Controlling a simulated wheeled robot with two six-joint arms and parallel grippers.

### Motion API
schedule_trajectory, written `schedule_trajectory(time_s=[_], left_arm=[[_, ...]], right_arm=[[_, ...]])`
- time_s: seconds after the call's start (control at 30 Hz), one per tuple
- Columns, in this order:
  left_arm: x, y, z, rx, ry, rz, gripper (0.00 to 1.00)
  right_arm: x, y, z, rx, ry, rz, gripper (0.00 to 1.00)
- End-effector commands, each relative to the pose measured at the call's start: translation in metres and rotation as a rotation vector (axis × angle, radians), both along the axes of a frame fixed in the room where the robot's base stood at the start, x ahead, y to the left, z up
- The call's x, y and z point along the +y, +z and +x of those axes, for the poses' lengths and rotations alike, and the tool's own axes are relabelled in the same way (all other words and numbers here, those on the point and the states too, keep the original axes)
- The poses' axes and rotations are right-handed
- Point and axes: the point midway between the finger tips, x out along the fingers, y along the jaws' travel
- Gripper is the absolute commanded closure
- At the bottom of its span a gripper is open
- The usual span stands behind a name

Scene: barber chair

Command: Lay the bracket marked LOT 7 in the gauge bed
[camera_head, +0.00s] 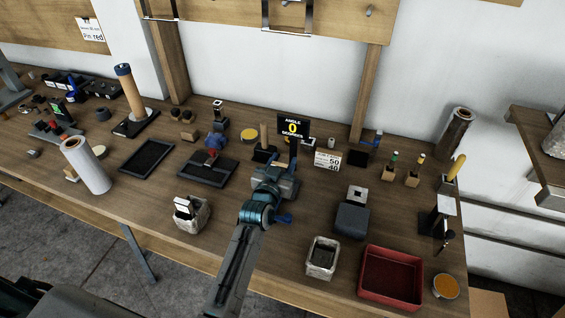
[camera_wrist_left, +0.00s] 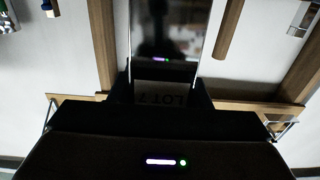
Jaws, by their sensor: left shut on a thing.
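My left gripper (camera_head: 290,168) reaches up from the bottom over the middle of the bench. In the left wrist view its fingers are shut on a shiny flat metal bracket (camera_wrist_left: 172,35) with a pale label reading LOT 7 (camera_wrist_left: 165,95), which appears upside down. In the head view I cannot make out the bracket clearly against the gripper. A black display (camera_head: 292,128) reading ANGLE 0 DEGREES stands just beyond the gripper. The gauge bed cannot be told apart with certainty; the gripper covers the area below the display. My right gripper is not in view.
A red tray (camera_head: 391,277), a pale square container (camera_head: 322,258) and a dark block (camera_head: 352,218) stand right of my arm. Black trays (camera_head: 147,159) (camera_head: 207,170) lie to the left. A card (camera_head: 328,160) stands near the display.

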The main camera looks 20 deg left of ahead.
Motion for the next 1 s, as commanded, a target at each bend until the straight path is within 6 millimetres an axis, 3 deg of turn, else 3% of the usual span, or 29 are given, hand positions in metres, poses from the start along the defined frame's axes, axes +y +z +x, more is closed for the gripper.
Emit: schedule_trajectory(time_s=[1.0], left_arm=[[0.0001,-0.0026,0.0002,-0.002,0.000,0.000,1.00]], right_arm=[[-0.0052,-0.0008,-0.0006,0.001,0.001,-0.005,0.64]])
